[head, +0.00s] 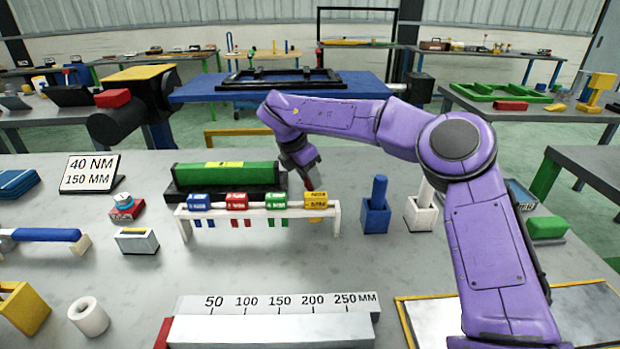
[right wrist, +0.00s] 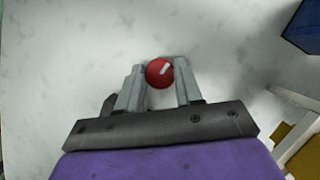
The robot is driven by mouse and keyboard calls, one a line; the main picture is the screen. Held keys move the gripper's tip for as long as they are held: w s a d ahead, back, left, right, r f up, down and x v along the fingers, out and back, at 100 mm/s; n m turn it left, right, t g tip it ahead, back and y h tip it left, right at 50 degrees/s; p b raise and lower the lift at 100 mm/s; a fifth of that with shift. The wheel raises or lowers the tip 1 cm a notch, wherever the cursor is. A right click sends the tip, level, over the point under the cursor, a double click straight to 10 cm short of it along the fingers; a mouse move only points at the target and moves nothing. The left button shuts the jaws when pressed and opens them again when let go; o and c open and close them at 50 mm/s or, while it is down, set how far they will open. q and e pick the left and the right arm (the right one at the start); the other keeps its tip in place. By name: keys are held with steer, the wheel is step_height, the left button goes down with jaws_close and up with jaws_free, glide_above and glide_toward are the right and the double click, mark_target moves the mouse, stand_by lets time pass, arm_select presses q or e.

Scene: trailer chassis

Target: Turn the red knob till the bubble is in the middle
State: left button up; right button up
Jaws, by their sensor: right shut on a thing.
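The red knob (right wrist: 159,72) sits between the two fingertips of my right gripper (right wrist: 158,84) in the right wrist view. A pale mark on its top points up and right. My right gripper is shut on it. In the head view my right gripper (head: 308,178) reaches down behind the rack, at the right end of a long green bar (head: 190,178) with a yellow-green window (head: 224,164) on top. The knob is mostly hidden there. The bubble is too small to make out. My left gripper is not in view.
A white rack (head: 336,218) with several coloured labelled pieces stands just in front of the green bar. A blue holder (head: 375,217) and a white holder (head: 421,215) stand to its right. A 40 NM, 150 MM sign (head: 90,173) stands at left.

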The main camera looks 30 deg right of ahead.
steer(key=shift+m+g, duration=0.4)
steer(key=shift+m, duration=0.4)
steer(key=o, duration=1)
steer(key=v, duration=1)
steer(key=shift+w+r+p, duration=0.15)
steer(key=shift+r+p, duration=0.1)
steer(key=shift+p, duration=0.15)
